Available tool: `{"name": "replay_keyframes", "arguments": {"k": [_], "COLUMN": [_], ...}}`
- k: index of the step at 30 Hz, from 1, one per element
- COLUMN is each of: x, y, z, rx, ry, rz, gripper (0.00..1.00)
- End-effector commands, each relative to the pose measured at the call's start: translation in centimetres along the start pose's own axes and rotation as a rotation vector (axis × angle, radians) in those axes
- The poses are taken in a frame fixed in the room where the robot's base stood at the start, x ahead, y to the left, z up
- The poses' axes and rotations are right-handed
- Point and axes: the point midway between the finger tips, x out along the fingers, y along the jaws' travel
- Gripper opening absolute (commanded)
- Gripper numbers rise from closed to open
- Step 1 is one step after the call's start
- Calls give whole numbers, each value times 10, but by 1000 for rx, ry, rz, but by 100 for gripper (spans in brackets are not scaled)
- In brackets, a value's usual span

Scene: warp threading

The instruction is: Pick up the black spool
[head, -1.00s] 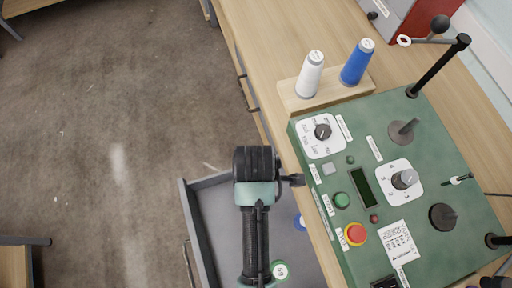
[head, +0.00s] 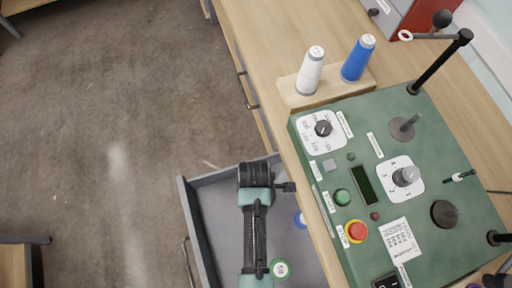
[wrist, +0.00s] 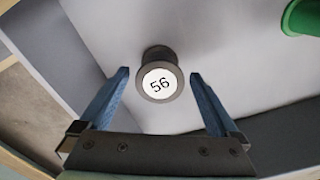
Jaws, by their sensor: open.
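The black spool (wrist: 160,57) stands on the floor of the open drawer, seen from above in the wrist view. Its round white top label reads 56. My gripper (wrist: 160,75) is open, with one blue finger to each side of the spool in the picture. The spool lies between and beyond the fingertips, and no finger visibly touches it. In the head view my arm covers the spool, and the fingertips are hidden there.
The grey drawer (head: 198,235) also holds a green spool (head: 280,268) and a blue spool (head: 299,220). Its walls stand close around my arm. The green control panel (head: 385,145) is to the right. White (head: 310,72) and blue (head: 357,60) cones stand on a wooden block.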

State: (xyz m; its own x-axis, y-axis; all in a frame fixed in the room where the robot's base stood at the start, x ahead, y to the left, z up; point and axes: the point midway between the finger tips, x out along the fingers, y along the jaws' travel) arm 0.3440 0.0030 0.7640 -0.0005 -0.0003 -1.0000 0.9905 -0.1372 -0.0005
Motion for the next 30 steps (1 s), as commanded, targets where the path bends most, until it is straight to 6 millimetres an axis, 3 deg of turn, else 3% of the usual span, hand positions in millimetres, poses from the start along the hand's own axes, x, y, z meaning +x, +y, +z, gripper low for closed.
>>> {"name": "replay_keyframes", "arguments": {"k": [5, 19, 26, 30], "x": [0, -1, -2, -14], "y": [0, 0, 0, 1], "z": [0, 0, 0, 0], "rx": [0, 0, 0, 0], "ry": [0, 0, 0, 1], "rz": [1, 1, 1, 4], "gripper": [95, 10, 9, 9]}}
